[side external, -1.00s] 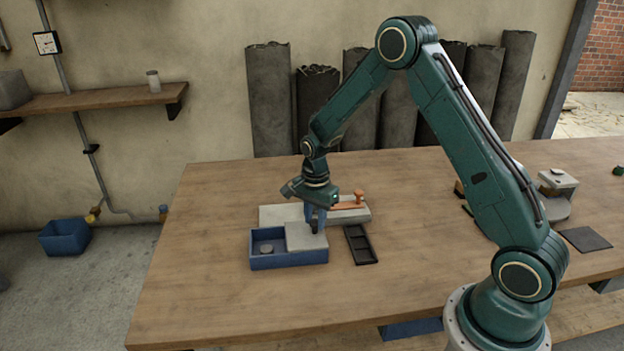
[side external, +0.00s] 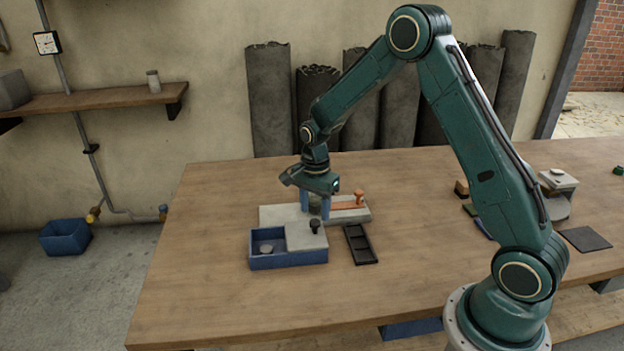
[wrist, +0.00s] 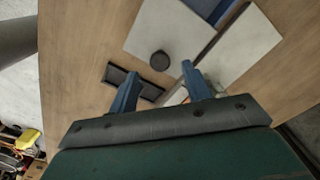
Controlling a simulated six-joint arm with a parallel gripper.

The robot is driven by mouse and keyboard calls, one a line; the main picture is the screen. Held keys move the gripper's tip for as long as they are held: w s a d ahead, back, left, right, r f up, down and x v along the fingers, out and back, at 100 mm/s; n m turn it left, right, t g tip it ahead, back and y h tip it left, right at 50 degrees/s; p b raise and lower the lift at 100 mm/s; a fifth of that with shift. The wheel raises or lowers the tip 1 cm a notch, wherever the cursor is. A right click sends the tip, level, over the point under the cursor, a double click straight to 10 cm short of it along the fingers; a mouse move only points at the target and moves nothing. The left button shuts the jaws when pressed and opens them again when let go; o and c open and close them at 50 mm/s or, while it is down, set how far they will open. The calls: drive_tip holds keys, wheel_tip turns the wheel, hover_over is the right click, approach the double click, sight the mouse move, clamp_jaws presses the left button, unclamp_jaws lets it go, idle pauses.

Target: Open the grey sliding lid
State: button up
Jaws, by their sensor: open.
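The grey sliding lid (side external: 304,237) covers the right part of a blue box (side external: 288,259) on the table. The box's left part is uncovered and a small round grey piece (side external: 267,248) lies inside. A dark knob (side external: 314,226) stands on the lid near its right edge. My gripper (side external: 314,212) is open, with its blue fingers just above and behind the knob, apart from it. In the wrist view the lid (wrist: 170,28) shows at the top, and the knob (wrist: 160,61) is beyond the tips of the open fingers (wrist: 160,75), with nothing between them.
A light grey block (side external: 276,213) with an orange handle-like part (side external: 350,205) lies behind the box. A black compartment tray (side external: 361,244) lies just right of the box. The table in front and to the left is clear.

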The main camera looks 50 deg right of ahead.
sight(316, 223)
wheel_tip(316, 223, up, 11)
drive_tip(key=shift+f, duration=0.2)
idle(0.5)
drive_tip(key=s+a+r+n+t, duration=0.3)
drive_tip(key=s+a+r+n, duration=0.3)
drive_tip(key=s+r+n, duration=0.45)
drive_tip(key=s+a+r+n+t, duration=0.2)
drive_tip(key=s+n, duration=0.5)
drive_tip(key=s, duration=0.9)
drive_tip(key=shift+s+a+r+t, duration=0.2)
drive_tip(key=shift+s+a+t, duration=0.15)
drive_tip(key=shift+a, duration=0.35)
